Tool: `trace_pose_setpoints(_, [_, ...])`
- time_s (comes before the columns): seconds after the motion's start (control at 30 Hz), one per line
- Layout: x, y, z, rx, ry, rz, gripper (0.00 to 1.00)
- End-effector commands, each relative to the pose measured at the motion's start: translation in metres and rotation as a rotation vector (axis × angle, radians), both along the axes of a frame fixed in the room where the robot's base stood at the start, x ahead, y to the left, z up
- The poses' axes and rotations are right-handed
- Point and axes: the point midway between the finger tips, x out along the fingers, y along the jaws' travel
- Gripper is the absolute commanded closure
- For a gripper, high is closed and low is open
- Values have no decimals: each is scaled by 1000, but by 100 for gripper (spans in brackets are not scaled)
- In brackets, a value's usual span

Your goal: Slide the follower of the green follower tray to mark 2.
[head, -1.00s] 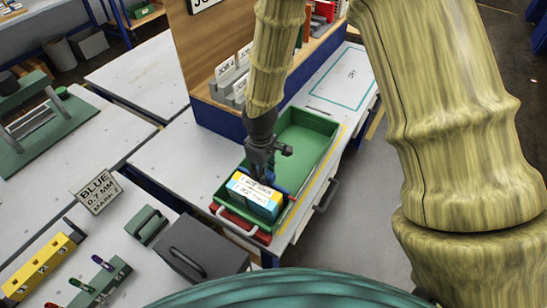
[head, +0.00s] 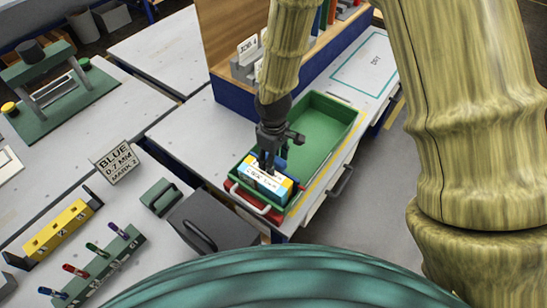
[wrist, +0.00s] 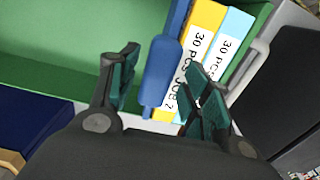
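The green follower tray (head: 352,117) stands on a bench right of centre in the head view; its green interior also shows in the wrist view (wrist: 60,40). Yellow and light-blue packs (head: 266,182) labelled "30 PCS" stand in its near end. The blue follower (head: 283,161) is behind them, mostly hidden by my gripper (head: 268,164) in the head view. In the wrist view, the follower's blue upright grip (wrist: 161,75) is between the spread fingers of my gripper (wrist: 162,88). A gap shows on the left finger's side. I cannot read tray marks.
A sign (head: 115,163) reads "BLUE 0.7 MM MARK 2". A dark box (head: 217,222) and a small green block (head: 160,199) are left of the tray. A wooden rack (head: 227,40) stands behind it.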

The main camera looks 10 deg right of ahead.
Motion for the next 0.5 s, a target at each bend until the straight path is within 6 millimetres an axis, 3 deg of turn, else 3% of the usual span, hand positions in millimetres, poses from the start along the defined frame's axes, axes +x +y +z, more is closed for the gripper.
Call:
trace_pose_setpoints(0.27, [1,0,6,1,-2,-1,52])
trace_pose_setpoints(0.5, [1,0,35,2,-4,-2,52])
